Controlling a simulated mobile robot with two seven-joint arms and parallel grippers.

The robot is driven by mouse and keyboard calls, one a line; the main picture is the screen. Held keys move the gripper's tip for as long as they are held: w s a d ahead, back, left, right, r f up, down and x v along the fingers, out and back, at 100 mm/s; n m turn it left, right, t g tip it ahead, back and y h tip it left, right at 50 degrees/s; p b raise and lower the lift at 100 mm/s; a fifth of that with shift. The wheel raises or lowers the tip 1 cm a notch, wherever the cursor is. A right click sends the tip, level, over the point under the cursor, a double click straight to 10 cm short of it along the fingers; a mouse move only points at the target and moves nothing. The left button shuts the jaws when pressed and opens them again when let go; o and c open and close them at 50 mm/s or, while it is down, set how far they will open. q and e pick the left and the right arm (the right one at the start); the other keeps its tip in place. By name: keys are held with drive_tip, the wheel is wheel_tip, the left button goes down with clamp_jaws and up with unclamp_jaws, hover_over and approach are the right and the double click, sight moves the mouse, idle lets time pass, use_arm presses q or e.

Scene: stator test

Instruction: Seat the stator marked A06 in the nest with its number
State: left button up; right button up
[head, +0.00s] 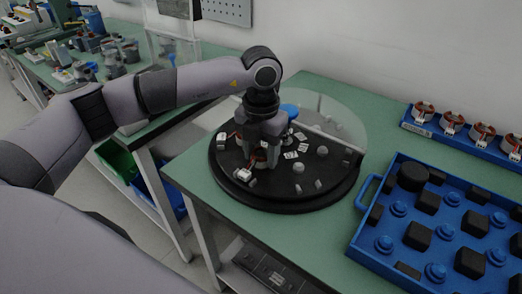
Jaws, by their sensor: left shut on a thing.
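My left gripper (262,150) points down over the black round fixture plate (268,199) on the green bench. It is shut on a stator (260,157), of which only a little copper colour shows between the fingers. The stator is low over the plate; I cannot tell whether it touches it. A white connector (243,174) lies just left of and below the fingers. The plate carries grey round posts and several small white labels (291,155), too small to read. The nest under the gripper is hidden, and no A06 mark is legible. My right gripper is out of view.
A clear curved guard (340,118) stands behind the plate. A blue rack (442,137) with several copper-wound stators is at the back right. A blue tray (366,226) with black blocks and blue pegs lies at the right. Another cluttered green bench (122,80) is at the left.

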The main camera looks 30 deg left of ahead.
use_arm(q)
drive_tip(key=o, duration=1.2)
wheel_tip(320, 180, up, 2)
drive_tip(key=shift+r, duration=0.15)
wheel_tip(320, 180, up, 5)
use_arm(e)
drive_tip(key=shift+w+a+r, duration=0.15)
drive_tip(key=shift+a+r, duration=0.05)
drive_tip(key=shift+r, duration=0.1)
